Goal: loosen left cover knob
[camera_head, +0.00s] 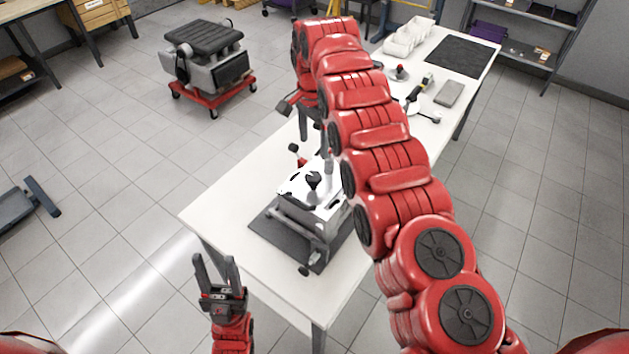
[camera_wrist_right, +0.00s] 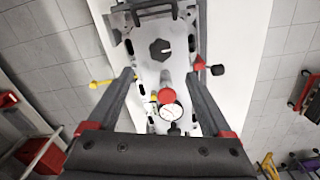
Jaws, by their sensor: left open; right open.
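The engine unit (camera_head: 325,206) with a white top stands on a dark mat on the table. A black knob (camera_head: 313,180) sits on its top and also shows in the right wrist view (camera_wrist_right: 160,50). A side knob (camera_head: 294,147) with a red base sticks out at its left; the wrist view shows it at the right (camera_wrist_right: 216,69). A round red knob (camera_wrist_right: 167,97) lies between my right fingers in that view. I cannot tell which is the left cover knob. My right gripper (camera_wrist_right: 160,74) is open above the unit, apparently empty. My left gripper (camera_head: 214,257) is open and empty, left of the table.
My right arm hides part of the table. White bins (camera_head: 407,37), a black mat (camera_head: 462,55) and a grey block (camera_head: 449,93) lie at the far end. A red wheeled stand (camera_head: 212,88) is on the floor. The table's near left corner is clear.

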